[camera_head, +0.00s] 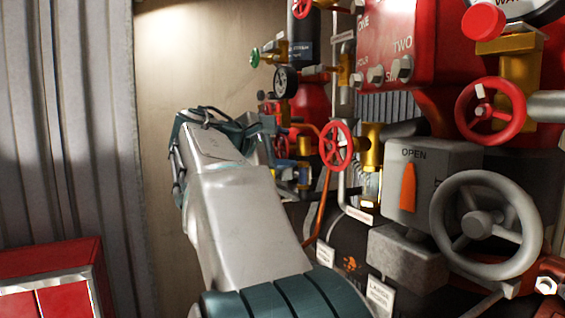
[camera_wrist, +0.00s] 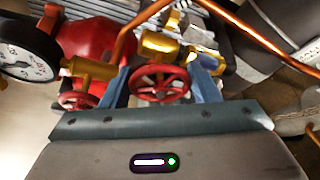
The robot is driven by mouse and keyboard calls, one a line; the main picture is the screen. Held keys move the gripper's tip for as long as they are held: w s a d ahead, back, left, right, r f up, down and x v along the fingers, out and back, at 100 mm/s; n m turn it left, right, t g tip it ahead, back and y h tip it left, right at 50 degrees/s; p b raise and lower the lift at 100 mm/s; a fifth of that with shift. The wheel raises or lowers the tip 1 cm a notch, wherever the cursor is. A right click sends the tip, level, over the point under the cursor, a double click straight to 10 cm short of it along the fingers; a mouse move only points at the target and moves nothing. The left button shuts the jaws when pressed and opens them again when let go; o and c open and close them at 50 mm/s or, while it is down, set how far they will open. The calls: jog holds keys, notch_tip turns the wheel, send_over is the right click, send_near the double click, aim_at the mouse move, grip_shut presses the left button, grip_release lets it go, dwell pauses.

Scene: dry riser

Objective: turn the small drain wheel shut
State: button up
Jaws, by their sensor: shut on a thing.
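The small red drain wheel (camera_wrist: 160,84) sits on a brass valve (camera_wrist: 165,46) in the wrist view. My gripper (camera_wrist: 161,76) has one blue finger on each side of its rim and is shut on it. In the head view my gripper (camera_head: 288,153) reaches in among the pipework beyond my forearm. There the held wheel is mostly hidden by my gripper, and its turn angle cannot be told.
A red handwheel (camera_head: 336,145) stands just right of my gripper. Further right are a grey box marked OPEN (camera_head: 425,165), a large grey wheel (camera_head: 487,225) and another red wheel (camera_head: 491,111). A gauge (camera_wrist: 25,50) and a copper pipe (camera_wrist: 265,38) are close by.

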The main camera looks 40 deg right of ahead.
jog(key=m+b, duration=0.1)
jog(key=b, duration=0.1)
jog(key=m+h+b, duration=0.1)
jog(key=m+b, duration=0.1)
jog(key=b, duration=0.1)
jog(key=f+m+t+h+b, duration=0.1)
jog(key=b, duration=0.2)
jog(key=m+h+b, duration=0.1)
jog(key=m+b, duration=0.2)
jog(key=shift+r+b, duration=0.2)
jog(key=shift+b, duration=0.15)
jog(key=shift+r, duration=0.1)
jog(key=o, duration=0.7)
jog(key=shift+a, duration=0.15)
jog(key=a, duration=0.4)
jog(key=a+b, duration=0.1)
jog(key=a, duration=0.4)
jog(key=s+a+f+b, duration=0.1)
jog(key=a, duration=0.3)
jog(key=shift+a, duration=0.25)
